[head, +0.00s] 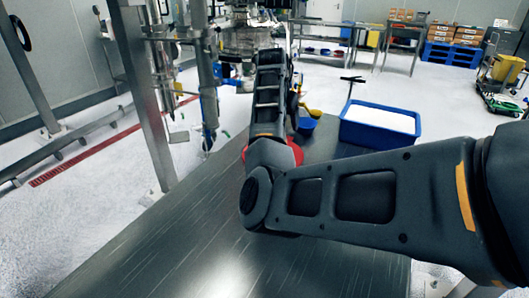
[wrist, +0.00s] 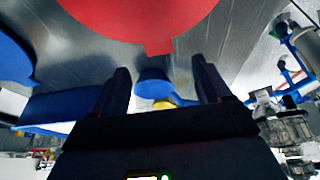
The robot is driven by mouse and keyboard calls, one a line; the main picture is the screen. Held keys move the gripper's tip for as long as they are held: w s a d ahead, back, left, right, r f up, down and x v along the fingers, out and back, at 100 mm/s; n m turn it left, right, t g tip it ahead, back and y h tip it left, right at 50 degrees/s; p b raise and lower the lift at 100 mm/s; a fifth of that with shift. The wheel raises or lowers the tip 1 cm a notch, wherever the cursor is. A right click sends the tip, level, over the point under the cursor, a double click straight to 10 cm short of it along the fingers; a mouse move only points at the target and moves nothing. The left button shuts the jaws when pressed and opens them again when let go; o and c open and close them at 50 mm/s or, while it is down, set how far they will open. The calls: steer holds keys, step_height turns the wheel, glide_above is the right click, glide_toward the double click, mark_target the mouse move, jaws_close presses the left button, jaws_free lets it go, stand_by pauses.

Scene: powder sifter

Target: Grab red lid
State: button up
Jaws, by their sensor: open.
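The red lid (wrist: 140,15) is a round disc with a small tab that points toward my gripper in the wrist view. In the head view only parts of the red lid (head: 298,151) show on the steel table, behind my arm. My gripper (wrist: 163,82) is open, with its two dark fingers apart. The tab lies just ahead of the gap between the fingertips, and I see no contact. My arm hides the gripper in the head view.
A blue cup-like item (head: 307,125) and a yellow one (head: 315,113) sit beyond the lid. A blue tray of white material (head: 380,122) stands to their right. The near part of the steel table (head: 190,235) is clear. A metal frame post (head: 145,95) rises at the left.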

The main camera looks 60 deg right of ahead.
steer(key=shift+p+x, duration=0.5)
steer(key=shift+x, duration=3)
steer(key=shift+s+a, duration=0.1)
steer(key=shift+s, duration=0.05)
steer(key=c, duration=1.1)
steer(key=shift+c, duration=0.2)
